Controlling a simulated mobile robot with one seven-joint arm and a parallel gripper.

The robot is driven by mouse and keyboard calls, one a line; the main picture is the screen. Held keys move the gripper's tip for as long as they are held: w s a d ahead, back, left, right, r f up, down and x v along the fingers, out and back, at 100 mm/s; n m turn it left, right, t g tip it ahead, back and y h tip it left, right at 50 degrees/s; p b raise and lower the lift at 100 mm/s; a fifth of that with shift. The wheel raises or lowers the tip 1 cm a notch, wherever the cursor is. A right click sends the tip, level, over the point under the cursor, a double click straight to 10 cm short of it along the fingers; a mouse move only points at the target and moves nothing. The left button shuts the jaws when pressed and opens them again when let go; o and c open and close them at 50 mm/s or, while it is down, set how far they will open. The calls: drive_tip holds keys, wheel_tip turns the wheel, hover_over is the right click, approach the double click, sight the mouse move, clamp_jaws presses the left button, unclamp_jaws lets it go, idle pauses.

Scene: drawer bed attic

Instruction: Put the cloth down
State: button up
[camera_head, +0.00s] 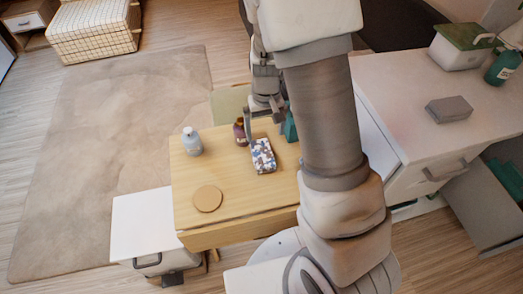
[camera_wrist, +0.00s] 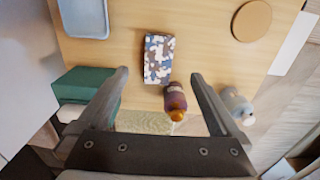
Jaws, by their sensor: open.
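The cloth (camera_head: 263,156) is a small folded piece with a blue, white and brown pattern. It lies flat on the wooden table (camera_head: 240,185), and it also shows in the wrist view (camera_wrist: 158,59), at the top centre. My gripper (camera_head: 262,120) is open and empty. In the wrist view my gripper's two fingers (camera_wrist: 159,76) are spread wide, with the cloth between and beyond their tips. The fingers appear apart from the cloth. My arm hides part of the table's right side in the head view.
A dark bottle (camera_head: 240,131) with an orange cap (camera_wrist: 177,115) stands close to the cloth. A pale blue bottle (camera_head: 192,141) and a round coaster (camera_head: 207,198) are further left. A green box (camera_wrist: 85,95) and a blue-grey tray (camera_wrist: 83,17) show in the wrist view. The table's front middle is clear.

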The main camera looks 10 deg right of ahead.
drive_tip(key=b, duration=0.2)
hover_over(265, 159)
drive_tip(key=f, duration=0.9)
drive_tip(key=shift+s+a+f, duration=0.1)
drive_tip(key=shift+s+f, duration=0.15)
drive_tip(key=shift+f, duration=0.15)
drive_tip(key=shift+w+f+b, duration=0.15)
drive_tip(key=shift+f+b, duration=0.35)
drive_tip(key=shift+f, duration=0.9)
drive_tip(key=shift+w+f+b, duration=0.15)
drive_tip(key=shift+f+b, duration=0.3)
drive_tip(key=shift+f, duration=0.9)
drive_tip(key=shift+r, duration=0.1)
drive_tip(key=c, duration=1.3)
